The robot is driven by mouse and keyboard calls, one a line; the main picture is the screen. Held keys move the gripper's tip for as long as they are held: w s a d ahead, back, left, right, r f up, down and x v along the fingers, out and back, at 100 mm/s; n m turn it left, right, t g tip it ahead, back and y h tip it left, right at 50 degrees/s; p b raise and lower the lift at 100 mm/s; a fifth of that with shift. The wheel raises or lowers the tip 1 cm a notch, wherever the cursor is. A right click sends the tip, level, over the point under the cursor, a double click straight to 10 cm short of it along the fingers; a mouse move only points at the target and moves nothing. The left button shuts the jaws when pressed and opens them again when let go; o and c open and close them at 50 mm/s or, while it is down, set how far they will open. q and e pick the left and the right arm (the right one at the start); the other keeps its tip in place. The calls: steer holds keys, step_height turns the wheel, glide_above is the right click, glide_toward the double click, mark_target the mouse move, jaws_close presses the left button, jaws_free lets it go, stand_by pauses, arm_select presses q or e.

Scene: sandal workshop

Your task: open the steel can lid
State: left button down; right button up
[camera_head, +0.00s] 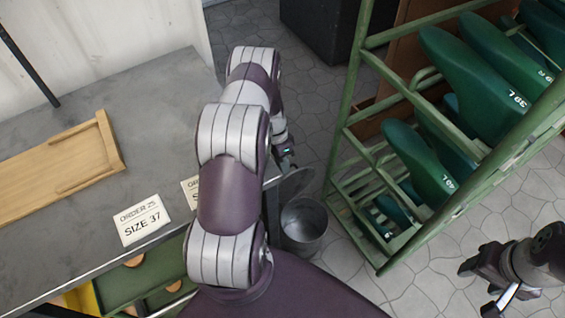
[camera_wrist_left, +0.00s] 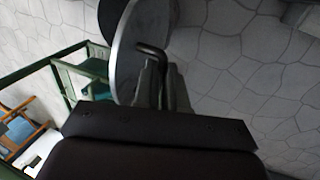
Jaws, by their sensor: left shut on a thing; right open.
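The steel can (camera_head: 303,226) stands on the floor between the grey table and the green rack, its mouth showing. Its round lid (camera_head: 297,184) is raised at a steep tilt above the can's rim. My left gripper (camera_head: 287,160) is beside the lid, partly hidden by my arm. In the left wrist view, the lid (camera_wrist_left: 148,35) shows as a grey disc with a dark bent handle (camera_wrist_left: 160,55), and my left gripper's fingers (camera_wrist_left: 162,85) are shut on this handle. My right gripper (camera_head: 482,288) is open and empty at the lower right, away from the can.
The green rack (camera_head: 352,120) with green foot lasts (camera_head: 416,160) stands close to the can's right. The grey table (camera_head: 70,110) at left holds a wooden tray (camera_head: 112,142) and a size card (camera_head: 142,219). Tiled floor is clear at lower right.

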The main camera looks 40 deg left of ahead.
arm_select(q)
steer(key=shift+s+f, duration=0.25)
steer(key=shift+f, duration=0.5)
steer(key=shift+r, duration=0.1)
arm_select(e)
steer(key=shift+w+a+f, duration=0.2)
steer(key=shift+w, duration=0.1)
arm_select(q)
steer(key=shift+a, duration=0.1)
arm_select(e)
steer(key=shift+w+r, duration=0.1)
arm_select(q)
steer(key=c, duration=1.2)
jaws_free()
steer(key=shift+s+r, duration=0.1)
steer(key=shift+r, duration=0.05)
arm_select(e)
steer(key=shift+a, duration=0.1)
arm_select(q)
steer(key=p+v, duration=0.4)
steer(key=v, duration=0.9)
steer(key=shift+w+a, duration=0.15)
steer(key=shift+w, duration=0.25)
arm_select(e)
step_height(320, 180, up, 4)
steer(key=shift+f, duration=0.1)
arm_select(q)
steer(key=shift+f, duration=0.2)
